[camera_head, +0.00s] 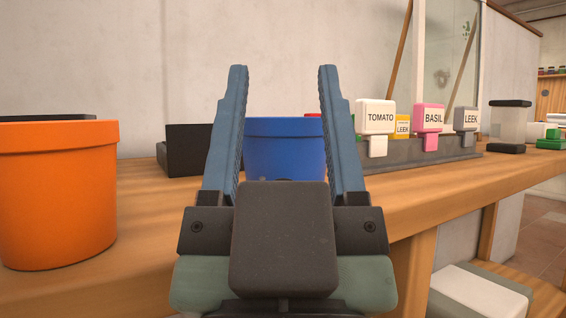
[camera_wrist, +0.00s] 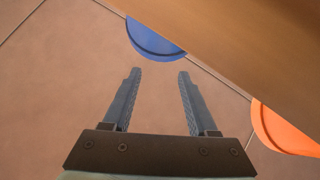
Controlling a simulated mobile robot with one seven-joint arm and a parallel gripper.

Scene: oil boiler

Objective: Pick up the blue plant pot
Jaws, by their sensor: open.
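The blue plant pot (camera_head: 285,148) stands upright on the wooden counter in the head view, seen between the two fingers of my gripper (camera_head: 282,70). The gripper is open and empty, and it is on the near side of the pot. My gripper's body hides the pot's lower part. In the wrist view, part of the blue pot (camera_wrist: 154,38) shows at the top, beyond the open fingertips (camera_wrist: 159,73) and apart from them. A brown wooden surface cuts off the rest of it there.
A large orange pot (camera_head: 55,195) stands on the counter at the left. A black box (camera_head: 187,150) is behind, left of the blue pot. A grey tray (camera_head: 405,152) with labelled TOMATO, LEEK and BASIL tags lies to the right. The counter's front edge runs below.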

